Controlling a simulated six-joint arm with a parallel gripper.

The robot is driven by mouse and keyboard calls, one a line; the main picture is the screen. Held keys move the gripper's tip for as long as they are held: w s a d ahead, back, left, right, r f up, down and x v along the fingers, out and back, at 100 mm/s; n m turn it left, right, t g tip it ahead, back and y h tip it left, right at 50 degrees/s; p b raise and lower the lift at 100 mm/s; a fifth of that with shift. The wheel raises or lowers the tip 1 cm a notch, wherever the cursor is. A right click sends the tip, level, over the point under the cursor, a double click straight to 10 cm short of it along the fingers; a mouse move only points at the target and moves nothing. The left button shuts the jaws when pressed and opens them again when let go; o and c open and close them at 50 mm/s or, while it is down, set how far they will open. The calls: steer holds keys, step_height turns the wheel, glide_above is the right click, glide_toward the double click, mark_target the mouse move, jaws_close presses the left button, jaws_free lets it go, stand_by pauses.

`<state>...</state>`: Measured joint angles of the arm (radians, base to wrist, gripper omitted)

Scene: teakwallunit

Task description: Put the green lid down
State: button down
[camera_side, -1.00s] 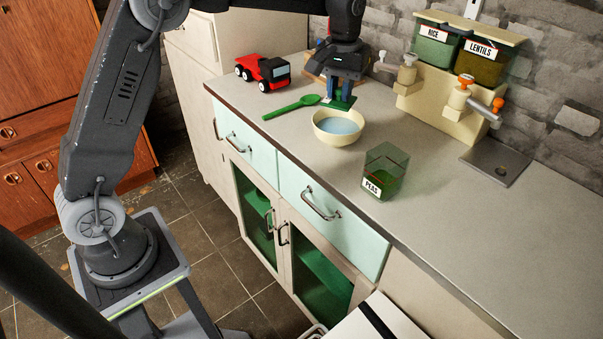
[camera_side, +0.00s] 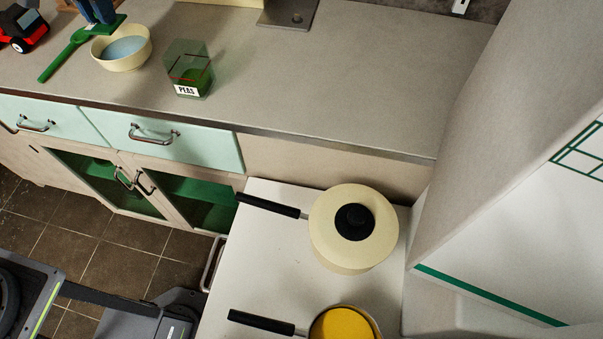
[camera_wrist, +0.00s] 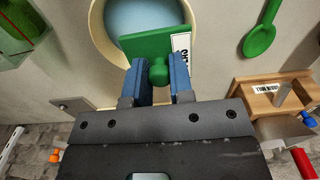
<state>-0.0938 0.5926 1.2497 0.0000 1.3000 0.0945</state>
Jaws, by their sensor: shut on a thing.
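My gripper (camera_side: 97,14) is at the top left of the side view, mostly cut off. Its blue fingers are shut on the knob of the green lid (camera_side: 107,28), a flat square plate, which also shows in the wrist view (camera_wrist: 148,43). The lid overlaps the cream bowl (camera_side: 130,63) of bluish liquid in the wrist view and appears just behind it in the side view. I cannot tell whether the lid touches the counter. A clear open-topped jar labelled PEAS (camera_side: 187,75), with green contents, stands right of the bowl.
A green spoon (camera_side: 60,58) lies left of the bowl and a red truck (camera_side: 18,30) stands beyond it. A wooden holder (camera_wrist: 283,98) shows in the wrist view. The counter (camera_side: 330,80) right of the jar is clear. A lidded pan (camera_side: 335,248) sits on the stove.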

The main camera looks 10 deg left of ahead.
step_height(320, 180, up, 3)
steer(key=shift+r, duration=0.1)
steer(key=s+d+m, duration=0.2)
steer(key=d, duration=0.5)
steer(key=s+d+m, duration=0.3)
steer(key=d, duration=0.4)
steer(key=s+d+m, duration=0.3)
steer(key=d, duration=0.4)
steer(key=shift+s+d, duration=0.1)
steer(key=shift+d, duration=0.3)
steer(key=s+d+m, duration=0.5)
steer(key=s+d, duration=0.4)
steer(key=m, duration=0.5)
glide_above(266, 255)
step_height(266, 255, down, 20)
steer(key=shift+d+f, duration=0.1)
steer(key=shift+f, duration=5.2)
steer(key=shift+f, duration=0.1)
